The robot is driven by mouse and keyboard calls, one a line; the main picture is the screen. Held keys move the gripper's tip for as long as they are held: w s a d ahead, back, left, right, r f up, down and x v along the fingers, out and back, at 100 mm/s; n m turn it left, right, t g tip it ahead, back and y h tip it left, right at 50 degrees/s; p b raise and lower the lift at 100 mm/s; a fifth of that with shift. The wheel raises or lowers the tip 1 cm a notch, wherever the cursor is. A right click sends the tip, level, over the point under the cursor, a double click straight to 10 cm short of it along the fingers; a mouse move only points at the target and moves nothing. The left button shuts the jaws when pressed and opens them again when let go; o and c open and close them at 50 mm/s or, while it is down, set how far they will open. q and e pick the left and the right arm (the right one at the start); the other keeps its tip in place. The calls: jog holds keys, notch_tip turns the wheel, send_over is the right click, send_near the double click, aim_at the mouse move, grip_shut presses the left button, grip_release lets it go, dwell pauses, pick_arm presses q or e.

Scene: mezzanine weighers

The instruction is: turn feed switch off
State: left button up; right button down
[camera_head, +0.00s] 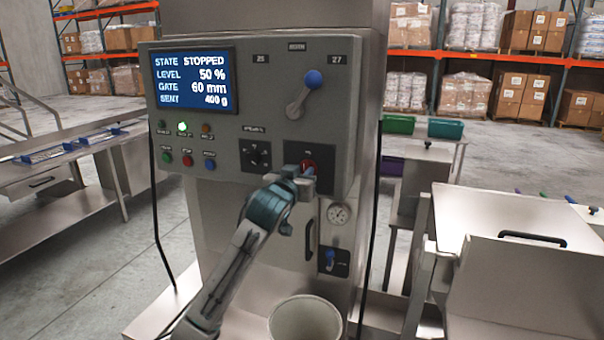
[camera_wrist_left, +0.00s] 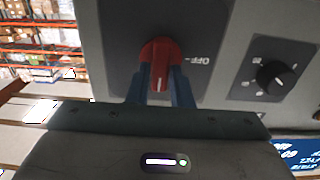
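The feed switch is a red rotary knob (camera_head: 309,163) on a dark plate at the lower right of the grey control panel. In the left wrist view, the red knob (camera_wrist_left: 161,60) sits between the two blue fingers, and its white mark points down in that upside-down picture, not toward the OFF label (camera_wrist_left: 198,61) at its right. My left gripper (camera_head: 303,174) is at the knob, its fingers close against both sides of the knob's grip; it also shows in the left wrist view (camera_wrist_left: 161,88). My right gripper is not in view.
The panel's screen (camera_head: 195,79) reads STOPPED, 50 %, 60 mm, 400 g. A black dial (camera_head: 256,155) is left of the switch, a blue-tipped lever (camera_head: 305,95) above, coloured buttons (camera_head: 188,161) further left. A gauge (camera_head: 339,213) and a pale bucket (camera_head: 304,322) are below.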

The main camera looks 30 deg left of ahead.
pick_arm(q)
grip_shut()
jog(key=shift+n, duration=0.4)
jog(key=n+b, duration=0.2)
jog(key=n, duration=0.3)
jog(key=n+b, duration=0.3)
jog(key=n, duration=0.3)
jog(key=n+b, duration=0.3)
jog(key=n, duration=0.3)
jog(key=shift+a+f, duration=0.3)
jog(key=shift+f, duration=0.1)
